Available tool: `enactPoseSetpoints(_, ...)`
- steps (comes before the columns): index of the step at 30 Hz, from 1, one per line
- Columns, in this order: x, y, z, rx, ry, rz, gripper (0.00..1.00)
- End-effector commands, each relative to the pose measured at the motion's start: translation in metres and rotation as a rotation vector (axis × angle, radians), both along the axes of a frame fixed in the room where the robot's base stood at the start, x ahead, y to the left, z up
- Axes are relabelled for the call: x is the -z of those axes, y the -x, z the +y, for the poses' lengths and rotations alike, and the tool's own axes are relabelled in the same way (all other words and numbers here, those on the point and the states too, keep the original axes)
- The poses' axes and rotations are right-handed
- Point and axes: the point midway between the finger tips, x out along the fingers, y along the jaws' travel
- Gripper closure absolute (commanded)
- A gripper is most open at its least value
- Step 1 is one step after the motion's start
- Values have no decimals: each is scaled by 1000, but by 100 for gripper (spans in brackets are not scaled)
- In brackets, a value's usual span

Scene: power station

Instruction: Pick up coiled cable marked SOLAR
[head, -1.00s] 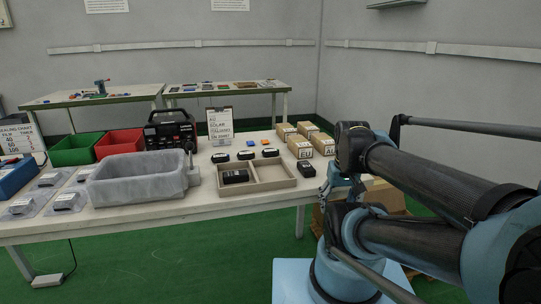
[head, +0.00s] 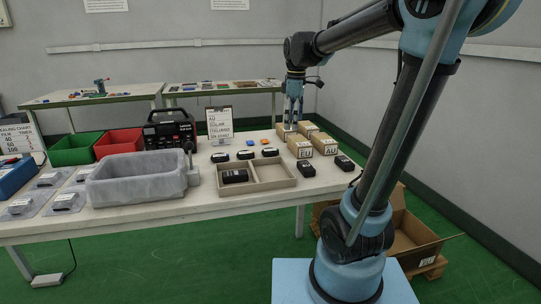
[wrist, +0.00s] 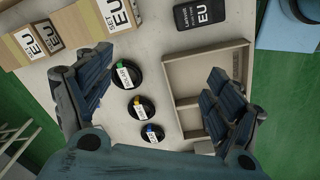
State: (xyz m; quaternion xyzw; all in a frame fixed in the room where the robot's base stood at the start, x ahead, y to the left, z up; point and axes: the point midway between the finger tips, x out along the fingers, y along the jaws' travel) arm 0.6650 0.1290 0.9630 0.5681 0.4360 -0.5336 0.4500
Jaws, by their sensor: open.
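Three black coiled cables with paper labels lie in a row on the table. In the head view they are the left coil (head: 220,157), the middle coil (head: 246,155) and the right coil (head: 270,152). The wrist view shows them as the upper coil (wrist: 125,76), the middle coil (wrist: 140,107) and the lower coil (wrist: 152,133). Their label text is too small to read surely, so I cannot tell which is marked SOLAR. My gripper (head: 293,115) is open and empty above the table near the boxes; in the wrist view its fingers (wrist: 158,98) stand wide apart, with the coils between them.
A divided wooden tray (head: 270,187) holds a black device (head: 235,177). Cardboard boxes (head: 300,147) stand at the right, near another black device (head: 345,163). A sign (head: 219,122) stands behind the coils. A grey bin (head: 135,180) is at the left.

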Motion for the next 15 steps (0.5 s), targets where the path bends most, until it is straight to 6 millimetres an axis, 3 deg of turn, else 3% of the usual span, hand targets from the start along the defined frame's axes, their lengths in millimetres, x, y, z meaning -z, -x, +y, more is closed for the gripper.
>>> enactPoseSetpoints(1, -6, -15, 13, -68, 5, 6, 16)
enactPoseSetpoints(6, -18, -52, 50, -281, 17, 26, 16)
enactPoseSetpoints(15, -23, -84, 87, -484, 26, 45, 16)
